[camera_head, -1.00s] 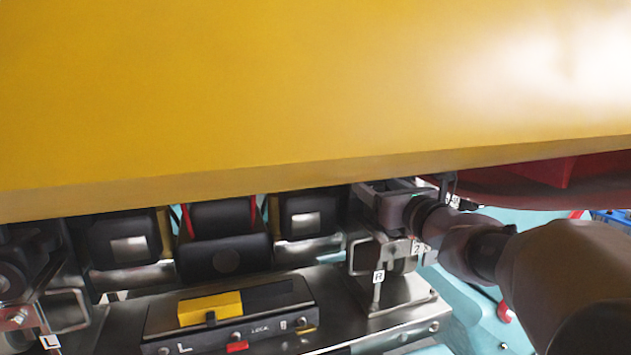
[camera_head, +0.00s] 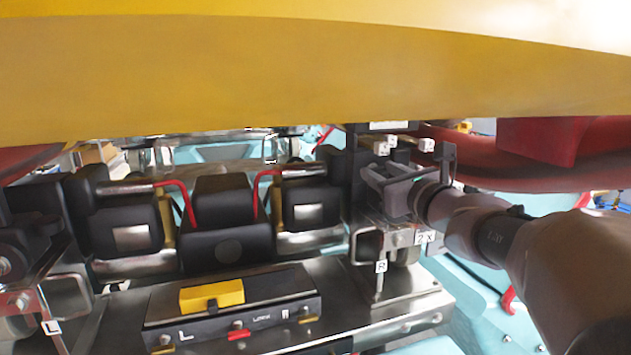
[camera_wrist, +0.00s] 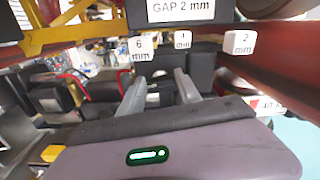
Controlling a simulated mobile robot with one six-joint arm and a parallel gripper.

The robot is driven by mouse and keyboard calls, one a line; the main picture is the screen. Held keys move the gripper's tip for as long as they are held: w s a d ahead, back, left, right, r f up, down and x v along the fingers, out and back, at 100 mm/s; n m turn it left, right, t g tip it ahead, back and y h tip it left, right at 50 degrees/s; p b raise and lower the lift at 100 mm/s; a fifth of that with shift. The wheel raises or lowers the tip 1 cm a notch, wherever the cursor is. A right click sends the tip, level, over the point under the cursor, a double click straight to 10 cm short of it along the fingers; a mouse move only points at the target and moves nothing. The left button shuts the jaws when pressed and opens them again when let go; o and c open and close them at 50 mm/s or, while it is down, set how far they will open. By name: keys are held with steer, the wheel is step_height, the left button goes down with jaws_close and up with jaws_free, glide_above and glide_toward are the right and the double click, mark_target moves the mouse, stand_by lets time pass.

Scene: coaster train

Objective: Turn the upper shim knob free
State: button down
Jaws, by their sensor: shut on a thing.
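My gripper (camera_head: 378,182) reaches in from the right to the dark bracket on the right-hand side of the car. In the wrist view its two grey fingers (camera_wrist: 158,84) stand apart with a dark part (camera_wrist: 160,95) between them. They are shut on this part, which I take for the upper shim knob; its shape and turn angle are mostly hidden. Beyond the fingers, white blocks marked 6 mm (camera_wrist: 140,48), 1 mm (camera_wrist: 183,40) and 2 mm (camera_wrist: 240,43) stand in a row. A GAP 2 mm sign (camera_wrist: 180,11) hangs above them.
A large yellow beam (camera_head: 300,75) crosses the top of the head view, close above my arm. A panel with a yellow slider (camera_head: 212,294) lies in front. Red rail (camera_head: 500,165) runs behind my arm.

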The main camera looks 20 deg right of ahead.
steer(key=shift+a+f+n+b, duration=0.1)
steer(key=shift+n+b, duration=3.95)
steer(key=shift+b, duration=0.6)
steer(key=shift+a+f+n+b, duration=0.1)
steer(key=shift+n+b, duration=3.95)
steer(key=shift+b, duration=0.6)
